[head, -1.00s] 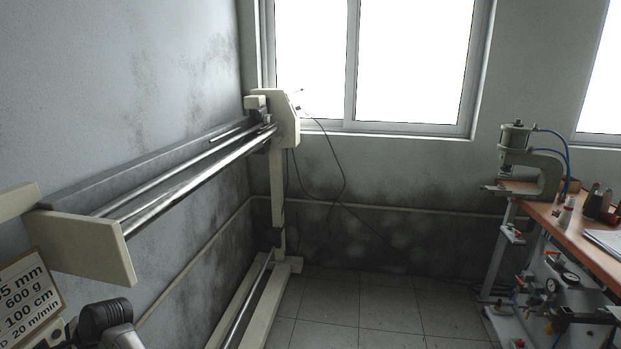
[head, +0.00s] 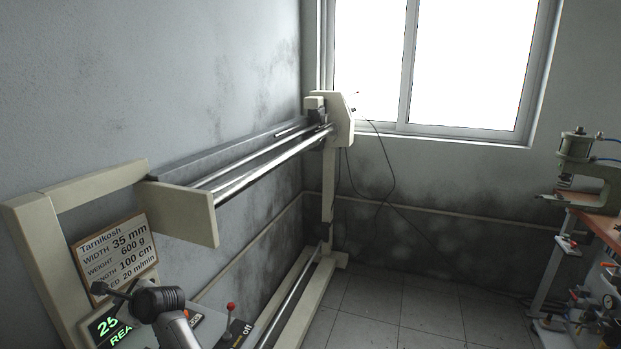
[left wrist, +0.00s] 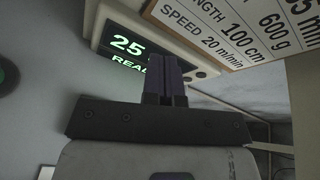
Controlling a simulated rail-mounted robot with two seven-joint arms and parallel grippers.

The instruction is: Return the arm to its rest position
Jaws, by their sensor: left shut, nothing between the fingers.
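My left gripper (head: 106,291) is at the lower left of the head view, with my grey wrist behind it. Its dark fingers are shut and empty in the left wrist view (left wrist: 166,78). In the head view it is in front of the machine's green-lit display (head: 107,326), below the sign. In the left wrist view the display (left wrist: 126,46) reads 25 and part of a word, the fingers covering its end. I cannot tell the gap between fingers and panel. My right gripper is not in view.
A cream frame (head: 32,245) with long metal rollers (head: 265,163) stands along the left wall. A Tarnikosh sign (head: 116,256) hangs on it. A red-knobbed lever (head: 231,308) is right of my wrist. Tiled floor (head: 400,305) is clear toward the workbench (head: 595,226).

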